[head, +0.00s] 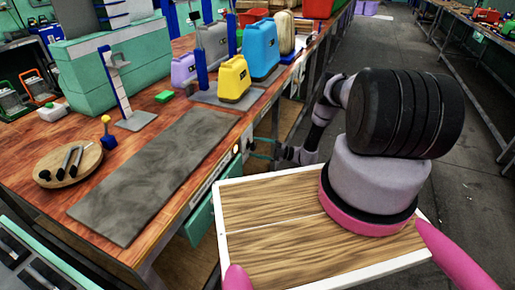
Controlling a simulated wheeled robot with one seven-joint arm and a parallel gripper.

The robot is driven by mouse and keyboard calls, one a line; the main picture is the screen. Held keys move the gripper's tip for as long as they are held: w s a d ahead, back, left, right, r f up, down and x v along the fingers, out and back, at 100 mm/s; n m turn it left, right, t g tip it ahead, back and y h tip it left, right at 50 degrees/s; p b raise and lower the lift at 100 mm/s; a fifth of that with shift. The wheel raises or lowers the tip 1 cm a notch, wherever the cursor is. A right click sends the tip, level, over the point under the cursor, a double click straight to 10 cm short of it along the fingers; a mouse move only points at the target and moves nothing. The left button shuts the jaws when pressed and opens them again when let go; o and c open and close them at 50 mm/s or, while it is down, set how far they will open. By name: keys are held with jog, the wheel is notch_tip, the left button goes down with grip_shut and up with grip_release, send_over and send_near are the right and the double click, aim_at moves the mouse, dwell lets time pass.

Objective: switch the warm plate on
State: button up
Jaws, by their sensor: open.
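A long grey mottled plate (152,178), which looks like the warm plate, lies flat on the wooden bench top. A small pale round control (237,149) sits on the bench's front edge near the plate's far right corner; its setting is too small to read. My gripper (259,148) is open and empty, just right of the bench's front edge.
A round wooden tray (88,153) with dark tools stands left of the plate. A yellow case (234,80), a blue case (262,50) and a blue-posted stand (121,88) stand behind. A teal drawer front (199,219) shows below the bench edge. The floor aisle at right is clear.

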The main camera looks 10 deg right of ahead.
jog(key=v, duration=1.1)
jog(key=shift+a, duration=0.1)
jog(key=w+a+r+n+g+h, duration=0.1)
jog(key=w+r+n+g+h, duration=0.15)
jog(key=r+n, duration=0.6)
jog(key=w+r+n+g+h, duration=0.1)
jog(key=w+r+n+g, duration=0.3)
jog(key=r, duration=1)
jog(key=s+a+r+n+h, duration=0.1)
jog(key=s+r+n+h, duration=0.15)
jog(key=r, duration=0.45)
jog(key=s+a+r+n+g+h, duration=0.1)
jog(key=r+n, duration=0.3)
jog(key=r, duration=0.3)
jog(key=s+a+r+n+h, duration=0.1)
jog(key=r+n+h, duration=0.1)
jog(key=r+n, duration=0.35)
jog(key=s+a+r+n+t+h, duration=0.3)
jog(key=s+r+n+h, duration=0.3)
jog(key=s+r, duration=0.8)
jog(key=s+r+n+t+h, duration=0.1)
jog(key=s+r+n+t, duration=0.2)
jog(key=s, duration=0.4)
jog(key=s+d+r+n+t+h, duration=0.1)
jog(key=s+r+n+t, duration=0.2)
jog(key=s+r+n, duration=0.2)
jog(key=s+n, duration=0.2)
jog(key=s, duration=0.1)
jog(key=shift+s+d+r, duration=0.2)
jog(key=shift+d, duration=0.1)
